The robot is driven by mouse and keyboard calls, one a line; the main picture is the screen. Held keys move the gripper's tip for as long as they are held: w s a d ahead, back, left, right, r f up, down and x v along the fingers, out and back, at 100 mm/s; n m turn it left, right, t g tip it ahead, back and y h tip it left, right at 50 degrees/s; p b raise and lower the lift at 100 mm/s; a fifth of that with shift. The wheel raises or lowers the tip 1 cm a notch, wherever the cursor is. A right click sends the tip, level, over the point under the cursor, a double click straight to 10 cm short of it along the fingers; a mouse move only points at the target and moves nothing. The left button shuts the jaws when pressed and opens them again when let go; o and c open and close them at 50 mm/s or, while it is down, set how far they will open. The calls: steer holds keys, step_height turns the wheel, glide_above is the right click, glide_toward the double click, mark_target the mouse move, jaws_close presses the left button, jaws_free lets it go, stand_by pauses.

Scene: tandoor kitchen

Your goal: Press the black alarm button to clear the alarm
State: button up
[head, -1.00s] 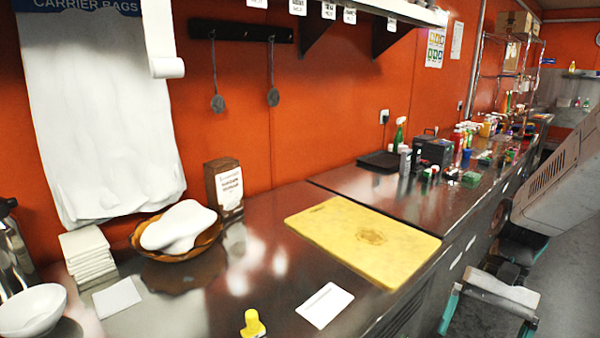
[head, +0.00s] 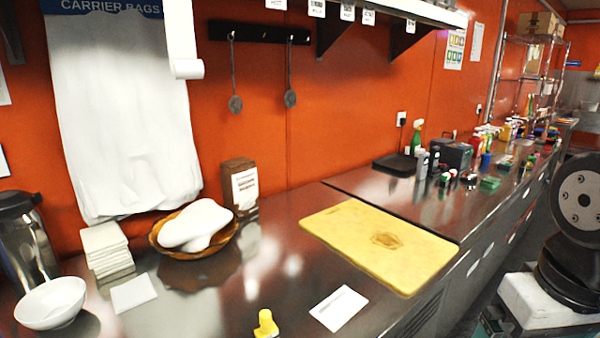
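I cannot make out a black alarm button anywhere in the head view. A dark box (head: 457,155) stands on the far part of the counter, too small to show whether it has a button. A flat black tray-like thing (head: 395,164) lies to its left. My gripper is not in view. Only parts of my own arm and base show at the right edge, beside the counter front.
A steel counter (head: 262,290) runs along the orange wall. It holds a yellow cutting board (head: 375,240), a basket (head: 160,236) with a white cloth, a white bowl (head: 50,302), a steel jug (head: 25,240) and a yellow-capped bottle (head: 265,325). Bottles crowd its far end.

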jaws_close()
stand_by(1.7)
